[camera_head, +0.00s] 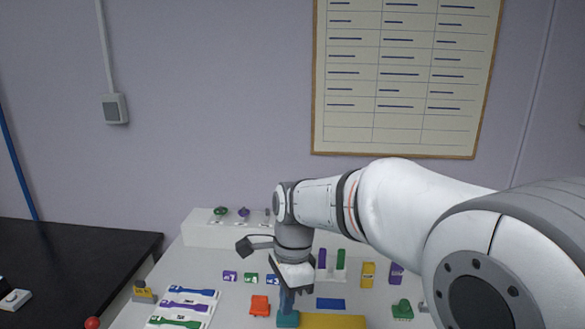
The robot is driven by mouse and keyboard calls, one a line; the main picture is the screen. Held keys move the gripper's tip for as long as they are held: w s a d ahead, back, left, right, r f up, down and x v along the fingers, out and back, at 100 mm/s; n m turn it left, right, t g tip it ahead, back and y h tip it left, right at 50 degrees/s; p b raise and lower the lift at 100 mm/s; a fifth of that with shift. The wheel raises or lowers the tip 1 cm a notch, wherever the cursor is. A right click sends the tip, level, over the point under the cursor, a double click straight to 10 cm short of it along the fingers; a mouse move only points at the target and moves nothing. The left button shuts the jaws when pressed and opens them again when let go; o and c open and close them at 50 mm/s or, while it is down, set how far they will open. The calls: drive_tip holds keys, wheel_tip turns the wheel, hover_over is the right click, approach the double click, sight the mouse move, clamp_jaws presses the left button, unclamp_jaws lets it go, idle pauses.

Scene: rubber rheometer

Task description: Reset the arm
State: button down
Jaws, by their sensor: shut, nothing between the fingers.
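My white and grey arm reaches in from the right and bends down over the light-coloured table (165,262). My gripper (288,290) points downward over the middle of the table. Its fingers are shut with nothing held between them. A blue-teal upright piece (288,318) stands right at the fingertips; whether they touch it cannot be told. The wrist hides part of the table behind it.
Near the gripper are an orange piece (260,305), a blue flat piece (330,303) and a yellow block (335,321). Coloured strips (184,306) lie at left, a green piece (402,309) at right. A white raised shelf (200,232) stands behind. A black table (80,262) is at left.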

drive_tip(key=s+d+n+t+h, duration=0.1)
drive_tip(key=s+d+n+t, duration=0.3)
drive_tip(key=s+d+n, duration=0.8)
drive_tip(key=d+n, duration=0.1)
drive_tip(key=d, duration=0.3)
drive_tip(key=shift+s+d+f+n, duration=0.2)
drive_tip(key=shift+s+d+n, duration=0.1)
drive_tip(key=shift+s+d, duration=0.05)
